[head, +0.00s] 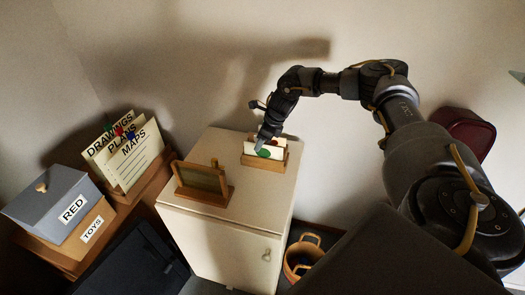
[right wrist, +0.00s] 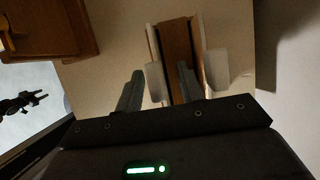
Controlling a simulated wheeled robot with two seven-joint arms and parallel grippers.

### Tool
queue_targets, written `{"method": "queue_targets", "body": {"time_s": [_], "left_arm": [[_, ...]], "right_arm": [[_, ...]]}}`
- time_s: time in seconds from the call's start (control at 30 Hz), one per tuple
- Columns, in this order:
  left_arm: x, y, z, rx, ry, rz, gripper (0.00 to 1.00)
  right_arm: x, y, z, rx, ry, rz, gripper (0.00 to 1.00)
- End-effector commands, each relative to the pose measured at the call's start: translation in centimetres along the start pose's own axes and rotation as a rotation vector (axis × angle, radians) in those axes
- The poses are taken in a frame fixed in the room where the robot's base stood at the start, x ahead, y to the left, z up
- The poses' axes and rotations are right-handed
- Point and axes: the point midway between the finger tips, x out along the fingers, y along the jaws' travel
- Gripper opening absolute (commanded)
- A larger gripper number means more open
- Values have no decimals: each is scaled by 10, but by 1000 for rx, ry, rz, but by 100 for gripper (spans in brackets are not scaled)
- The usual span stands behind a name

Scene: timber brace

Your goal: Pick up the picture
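A white picture card (head: 264,153) with a green patch and some red stands upright in a small wooden holder (head: 251,161) on the pale cabinet top. My right gripper (head: 265,138) reaches down from above onto the card, and its fingers hide part of it. In the right wrist view the two fingers (right wrist: 185,76) are spread apart, with the brown wood (right wrist: 178,50) and pale edges between and beyond them. I cannot tell whether a finger touches the card. My left gripper is not in view.
A framed panel (head: 203,179) on a wooden stand is on the same cabinet (head: 230,222), left of the holder. Labelled folders (head: 125,150) and a grey RED box (head: 52,205) stand at left. A basket (head: 303,255) is on the floor at right.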

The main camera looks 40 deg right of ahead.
Motion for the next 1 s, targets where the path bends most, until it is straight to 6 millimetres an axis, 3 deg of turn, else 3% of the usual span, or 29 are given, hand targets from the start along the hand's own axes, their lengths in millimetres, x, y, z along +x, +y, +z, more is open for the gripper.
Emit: {"method": "queue_targets", "body": {"time_s": [0.23,0.53,1.0], "left_arm": [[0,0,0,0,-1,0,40],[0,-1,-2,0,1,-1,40],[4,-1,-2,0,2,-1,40]], "right_arm": [[1,0,0,0,-1,0,37],[1,0,0,0,-2,0,0],[-7,-1,5,0,-6,-1,0]]}}
